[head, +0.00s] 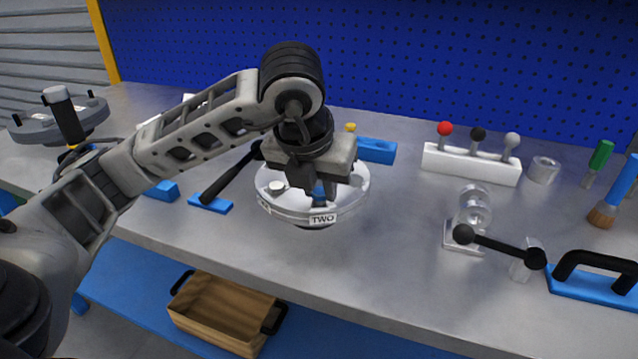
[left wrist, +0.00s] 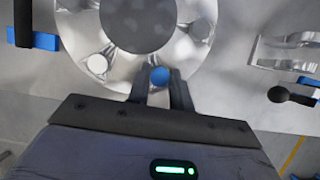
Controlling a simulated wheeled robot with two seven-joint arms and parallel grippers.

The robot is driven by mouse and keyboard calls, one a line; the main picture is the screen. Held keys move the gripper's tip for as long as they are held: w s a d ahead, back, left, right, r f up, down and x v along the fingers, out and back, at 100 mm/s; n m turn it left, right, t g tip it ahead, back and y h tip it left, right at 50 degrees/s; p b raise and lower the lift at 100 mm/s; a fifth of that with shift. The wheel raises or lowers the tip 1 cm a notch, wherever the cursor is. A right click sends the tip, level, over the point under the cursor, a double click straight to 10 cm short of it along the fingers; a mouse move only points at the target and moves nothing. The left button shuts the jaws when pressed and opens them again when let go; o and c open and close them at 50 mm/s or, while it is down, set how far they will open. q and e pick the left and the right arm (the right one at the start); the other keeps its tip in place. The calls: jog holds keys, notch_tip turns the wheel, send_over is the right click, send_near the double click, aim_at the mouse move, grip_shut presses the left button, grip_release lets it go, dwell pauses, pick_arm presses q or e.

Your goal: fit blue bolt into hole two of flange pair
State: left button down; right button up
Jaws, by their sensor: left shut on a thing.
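The flange pair (head: 345,208) is a round silver ring on the bench, with a "TWO" label (head: 322,218) on its near rim. It also shows at the top of the left wrist view (left wrist: 75,38), with a dark round centre. My left gripper (head: 318,194) is over the near rim, just behind the label, pointing down. It is shut on the blue bolt (left wrist: 159,76), whose round head shows between the fingers in the left wrist view. The bolt's lower end and hole two are hidden, so I cannot tell whether it is in the hole. My right gripper is not in view.
A pale bolt head (left wrist: 97,64) sits on the ring to the left. A black handle on a blue base (head: 210,204) lies left of the flange. A white block with coloured knobs (head: 470,164) and a silver fixture (head: 473,210) stand right. Bare bench lies between.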

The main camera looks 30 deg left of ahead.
pick_arm(q)
jog(key=shift+f, duration=0.2)
jog(key=c, duration=1.2)
grip_release()
jog(key=shift+o, duration=0.2)
jog(key=shift+r, duration=0.15)
jog(key=p+v, duration=0.5)
jog(key=v, duration=1)
jog(key=shift+s+r, duration=0.3)
jog(key=shift+r, duration=0.05)
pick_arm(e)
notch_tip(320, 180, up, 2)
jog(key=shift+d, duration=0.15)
